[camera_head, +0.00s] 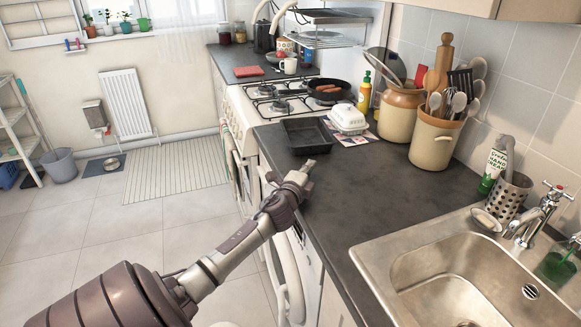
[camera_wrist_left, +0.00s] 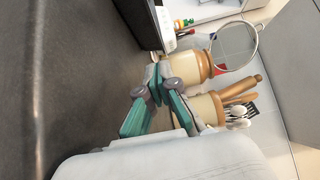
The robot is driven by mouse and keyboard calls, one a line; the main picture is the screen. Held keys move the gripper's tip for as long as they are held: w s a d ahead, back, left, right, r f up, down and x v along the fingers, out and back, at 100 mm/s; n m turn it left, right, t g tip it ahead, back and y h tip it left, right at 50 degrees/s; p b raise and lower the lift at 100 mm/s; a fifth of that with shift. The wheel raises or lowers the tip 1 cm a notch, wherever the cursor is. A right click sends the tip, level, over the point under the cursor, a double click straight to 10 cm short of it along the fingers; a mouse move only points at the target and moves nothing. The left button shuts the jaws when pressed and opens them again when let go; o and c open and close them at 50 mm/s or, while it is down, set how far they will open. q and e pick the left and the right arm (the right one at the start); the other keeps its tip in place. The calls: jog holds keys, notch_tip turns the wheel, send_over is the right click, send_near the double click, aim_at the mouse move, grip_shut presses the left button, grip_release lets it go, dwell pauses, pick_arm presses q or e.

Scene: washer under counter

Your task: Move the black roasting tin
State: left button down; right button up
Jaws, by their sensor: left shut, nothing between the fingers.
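The black roasting tin (camera_head: 308,135) lies on the dark counter near its front edge, just short of the stove. It is rectangular, low-walled and looks empty. Its dark side also shows at the top of the left wrist view (camera_wrist_left: 147,24). My left gripper (camera_head: 309,166) is over the counter's front edge, on the near side of the tin. Its fingers are together and empty, apart from the tin in the head view. In the left wrist view the fingertips (camera_wrist_left: 159,76) point towards the tin. My right gripper does not show.
A white butter dish (camera_head: 348,118) stands close right of the tin. Stoneware jars (camera_head: 434,138) with utensils stand by the wall. A pan with sausages (camera_head: 327,91) sits on the stove (camera_head: 240,104). The counter (camera_head: 350,190) is clear between tin and sink (camera_head: 400,271).

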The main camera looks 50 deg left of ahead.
pick_arm(q)
jog(key=b+v, duration=0.1)
jog(key=v, duration=1.2)
jog(key=shift+s+d, duration=0.2)
jog(key=shift+s, duration=0.1)
